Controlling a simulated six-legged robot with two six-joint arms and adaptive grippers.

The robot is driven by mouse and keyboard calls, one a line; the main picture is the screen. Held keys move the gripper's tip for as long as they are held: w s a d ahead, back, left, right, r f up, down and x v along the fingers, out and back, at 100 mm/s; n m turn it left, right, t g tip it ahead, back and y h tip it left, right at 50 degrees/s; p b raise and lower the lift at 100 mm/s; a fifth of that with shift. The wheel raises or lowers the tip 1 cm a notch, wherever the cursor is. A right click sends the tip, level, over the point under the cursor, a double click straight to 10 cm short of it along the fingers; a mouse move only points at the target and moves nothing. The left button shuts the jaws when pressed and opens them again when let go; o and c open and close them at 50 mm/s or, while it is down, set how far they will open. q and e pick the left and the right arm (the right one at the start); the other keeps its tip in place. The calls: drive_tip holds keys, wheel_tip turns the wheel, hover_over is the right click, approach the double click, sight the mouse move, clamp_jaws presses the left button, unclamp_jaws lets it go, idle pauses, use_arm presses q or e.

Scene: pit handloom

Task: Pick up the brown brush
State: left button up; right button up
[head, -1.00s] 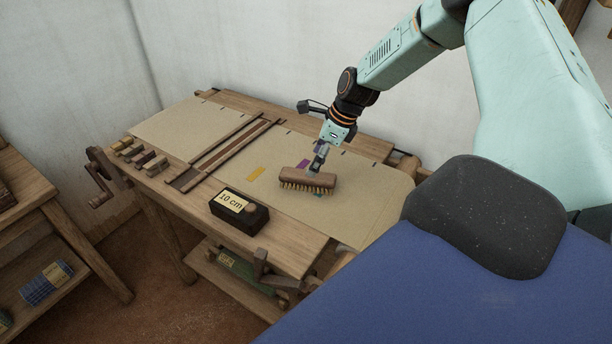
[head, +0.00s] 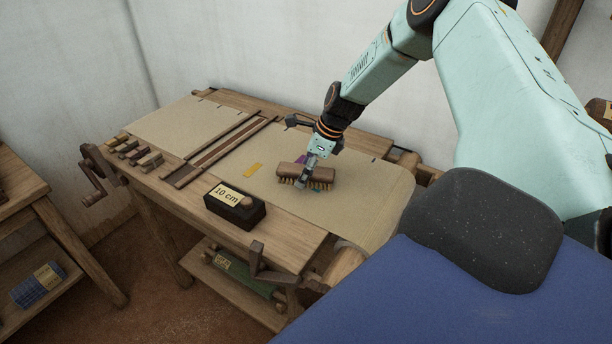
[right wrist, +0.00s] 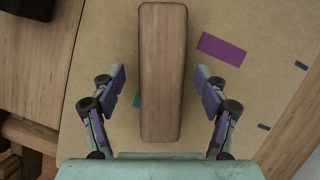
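The brown brush (head: 323,173), with a wooden back and pale bristles, lies bristles down on the tan cloth (head: 370,195) of the loom. It also shows lengthwise in the right wrist view (right wrist: 162,70). My right gripper (head: 305,180) is down at the brush, with a finger in front of its near side. In the right wrist view my right gripper (right wrist: 162,92) is open, one finger on each side of the brush, with a gap on both sides. My left gripper is not in view.
A black block labelled "10 cm" (head: 236,208) stands on the front beam, left of the brush. Several small spools (head: 133,151) sit at the loom's left end.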

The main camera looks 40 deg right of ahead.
drive_tip(key=shift+w+d+f, duration=0.1)
drive_tip(key=shift+f, duration=0.05)
drive_tip(key=c, duration=0.9)
drive_tip(key=shift+c, duration=1.3)
